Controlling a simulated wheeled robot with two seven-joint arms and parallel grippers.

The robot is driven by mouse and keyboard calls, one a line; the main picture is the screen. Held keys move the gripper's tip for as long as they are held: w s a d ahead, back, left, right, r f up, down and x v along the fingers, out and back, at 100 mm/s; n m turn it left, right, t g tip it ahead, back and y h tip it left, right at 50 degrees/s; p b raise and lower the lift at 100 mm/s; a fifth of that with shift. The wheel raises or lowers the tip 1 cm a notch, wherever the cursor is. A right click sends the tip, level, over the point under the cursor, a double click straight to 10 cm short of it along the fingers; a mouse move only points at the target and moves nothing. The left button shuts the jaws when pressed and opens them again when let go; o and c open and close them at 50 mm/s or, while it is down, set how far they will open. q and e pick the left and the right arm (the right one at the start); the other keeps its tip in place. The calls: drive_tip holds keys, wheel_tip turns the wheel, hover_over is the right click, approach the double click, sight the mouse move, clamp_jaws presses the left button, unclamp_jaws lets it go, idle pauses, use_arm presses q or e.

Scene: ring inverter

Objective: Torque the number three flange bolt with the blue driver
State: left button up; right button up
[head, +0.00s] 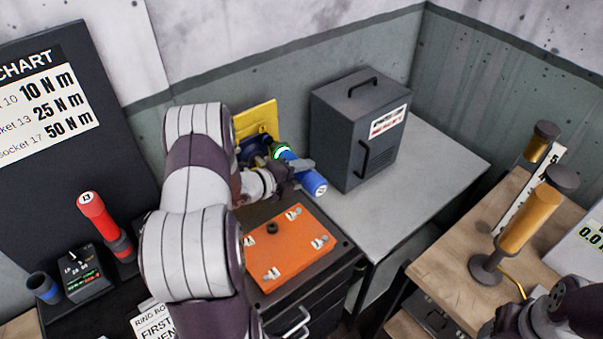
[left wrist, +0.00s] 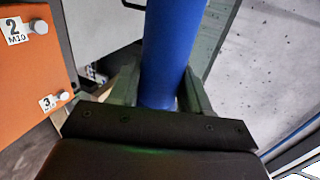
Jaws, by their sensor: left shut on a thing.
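The blue driver (head: 313,183) has a blue body and a glowing green ring near its far end. My left gripper (head: 292,170) is shut on it, and it is held tilted in the air between the orange plate and the dark cabinet. In the left wrist view the blue driver (left wrist: 172,50) stands between my left fingers (left wrist: 162,92); its ends are out of that view. The orange flange plate (head: 290,250) has numbered bolts near its corners. The number three bolt (left wrist: 65,97) shows beside its "3" label in the left wrist view, apart from the driver. My right gripper is out of view.
A red driver (head: 94,214) stands upright at the left, near a small display box (head: 84,273) and a blue-rimmed holder (head: 41,286). A yellow panel (head: 258,119) stands behind my left gripper. A grey cabinet (head: 361,125) stands on the grey bench (head: 440,165), whose right part is clear.

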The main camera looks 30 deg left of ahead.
sight(308, 186)
use_arm(q)
drive_tip(key=shift+w+a+r, duration=0.1)
drive_tip(key=shift+r, duration=0.15)
drive_tip(key=shift+s+d+f, duration=0.1)
drive_tip(key=shift+s+d, duration=0.2)
drive_tip(key=shift+d, duration=0.45)
drive_tip(key=shift+s+d, duration=0.35)
drive_tip(key=shift+d, duration=0.45)
drive_tip(key=shift+s+d+f, duration=0.1)
drive_tip(key=shift+s+d, duration=0.2)
drive_tip(key=shift+d, duration=0.45)
